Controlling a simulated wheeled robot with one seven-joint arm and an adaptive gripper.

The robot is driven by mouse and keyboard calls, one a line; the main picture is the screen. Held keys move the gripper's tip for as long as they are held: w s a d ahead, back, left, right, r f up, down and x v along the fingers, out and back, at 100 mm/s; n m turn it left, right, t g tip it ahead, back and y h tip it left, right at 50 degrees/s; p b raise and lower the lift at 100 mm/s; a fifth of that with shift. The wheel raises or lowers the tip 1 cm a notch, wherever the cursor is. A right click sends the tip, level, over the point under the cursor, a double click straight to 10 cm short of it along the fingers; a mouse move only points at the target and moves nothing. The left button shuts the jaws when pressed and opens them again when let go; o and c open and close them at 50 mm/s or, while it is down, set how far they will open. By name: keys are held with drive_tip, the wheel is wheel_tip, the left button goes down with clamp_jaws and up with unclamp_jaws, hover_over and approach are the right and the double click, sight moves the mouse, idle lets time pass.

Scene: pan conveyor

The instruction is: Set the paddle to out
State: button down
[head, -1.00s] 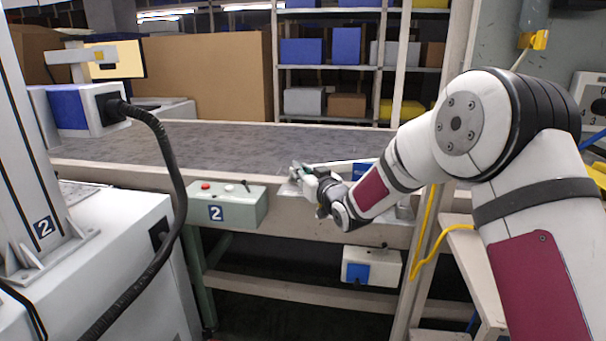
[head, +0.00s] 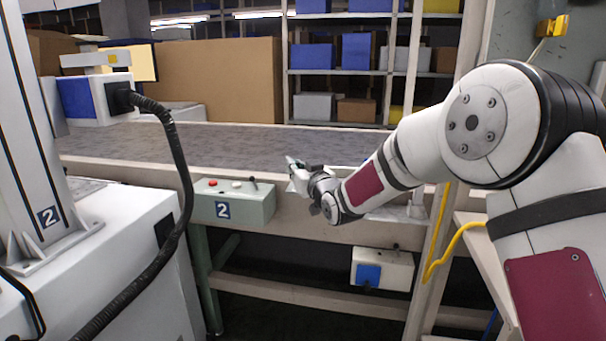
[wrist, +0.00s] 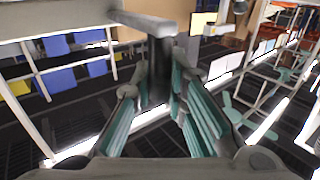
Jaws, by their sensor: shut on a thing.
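My gripper (head: 297,168) is at the front rail of the conveyor, just right of the control box. In the wrist view, its teal-padded fingers (wrist: 158,85) are closed around a dark grey upright post (wrist: 161,65). A flat grey bar (wrist: 143,20) crosses the top of the post; this looks like the paddle's handle. In the head view, my gripper and forearm hide most of the paddle and its mount. I cannot read any in or out marking.
The green-grey control box (head: 250,204) marked 2 has a red button and a small lever, close left of my gripper. The grey conveyor belt (head: 220,138) behind is empty where visible. A white box with a blue panel (head: 382,268) hangs below the rail. A black cable (head: 183,190) hangs at left.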

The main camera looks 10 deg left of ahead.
drive_tip(key=shift+s+a, duration=0.3)
drive_tip(key=shift+a, duration=0.3)
drive_tip(key=c, duration=1.6)
unclamp_jaws()
drive_tip(key=shift+o, duration=0.2)
drive_tip(key=shift+d, duration=0.1)
drive_tip(key=shift+w+d, duration=0.1)
drive_tip(key=shift+d, duration=0.05)
drive_tip(key=v, duration=1.2)
